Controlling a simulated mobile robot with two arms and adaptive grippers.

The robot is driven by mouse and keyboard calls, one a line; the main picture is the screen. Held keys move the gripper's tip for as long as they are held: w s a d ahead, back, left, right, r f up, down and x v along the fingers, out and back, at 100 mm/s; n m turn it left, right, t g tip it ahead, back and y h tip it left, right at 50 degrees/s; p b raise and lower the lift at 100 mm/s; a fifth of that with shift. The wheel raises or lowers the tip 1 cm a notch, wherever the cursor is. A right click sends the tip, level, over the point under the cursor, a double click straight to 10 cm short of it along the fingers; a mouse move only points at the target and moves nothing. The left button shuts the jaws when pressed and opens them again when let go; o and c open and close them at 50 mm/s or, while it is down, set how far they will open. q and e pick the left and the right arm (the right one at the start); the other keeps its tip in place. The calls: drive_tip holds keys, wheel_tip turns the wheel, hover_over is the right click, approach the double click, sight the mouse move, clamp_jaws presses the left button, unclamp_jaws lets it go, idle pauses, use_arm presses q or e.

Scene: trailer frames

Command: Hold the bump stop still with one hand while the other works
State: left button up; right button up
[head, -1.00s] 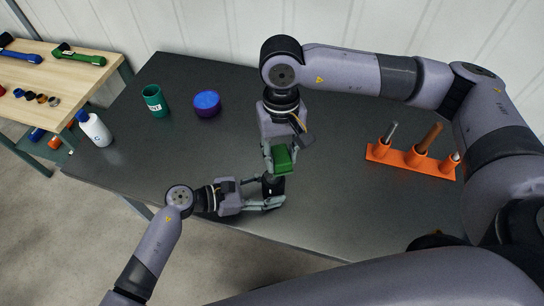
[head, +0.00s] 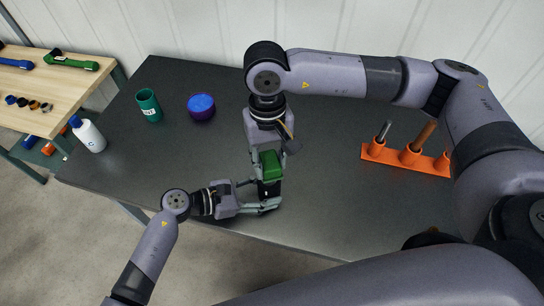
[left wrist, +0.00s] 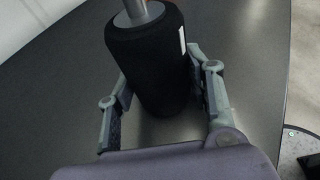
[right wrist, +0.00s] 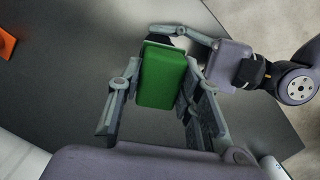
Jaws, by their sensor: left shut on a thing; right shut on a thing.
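The bump stop (left wrist: 150,65) is a black cylinder with a metal stud at its top and a white label on its side. It stands upright near the table's front edge; in the head view only a dark part (head: 268,188) shows between the grippers. My left gripper (head: 268,204) is shut around its sides, one finger on each side in the left wrist view (left wrist: 163,108). My right gripper (head: 267,176) is shut on a green block (head: 271,164), directly above the bump stop. The block fills the right wrist view's middle (right wrist: 161,77). Whether block and stud touch is hidden.
An orange rack (head: 405,157) with several upright tools stands at the right. A wooden bench (head: 50,95) lies beyond. The dark table's (head: 180,160) middle left is clear.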

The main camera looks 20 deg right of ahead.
drive_tip(key=shift+s+a, duration=0.35)
drive_tip(key=shift+a, duration=0.45)
drive_tip(key=shift+w+d, duration=0.5)
drive_tip(key=shift+d, duration=0.25)
drive_tip(key=shift+w+d, duration=0.45)
drive_tip(key=shift+d, duration=0.3)
drive_tip(key=shift+s+a, duration=0.3)
drive_tip(key=shift+a, duration=0.4)
drive_tip(key=shift+s+a, duration=0.25)
drive_tip(key=shift+a, duration=0.4)
drive_tip(key=shift+w+d, duration=0.3)
drive_tip(key=shift+d, duration=0.45)
drive_tip(key=shift+w+d, duration=0.3)
drive_tip(key=shift+d, duration=0.4)
drive_tip(key=a, duration=0.1)
drive_tip(key=s+a, duration=0.1)
drive_tip(key=a, duration=0.1)
drive_tip(key=shift+s+a, duration=0.15)
drive_tip(key=shift+s, duration=0.05)
drive_tip(key=shift+w+d, duration=0.2)
drive_tip(key=shift+d, duration=0.6)
drive_tip(key=shift+w+d, duration=0.15)
drive_tip(key=shift+d, duration=0.6)
drive_tip(key=shift+s+a, duration=0.35)
drive_tip(key=shift+a, duration=0.5)
drive_tip(key=shift+s+a, duration=0.35)
drive_tip(key=shift+a, duration=0.45)
drive_tip(key=shift+d+r, duration=0.1)
drive_tip(key=shift+r, duration=3.95)
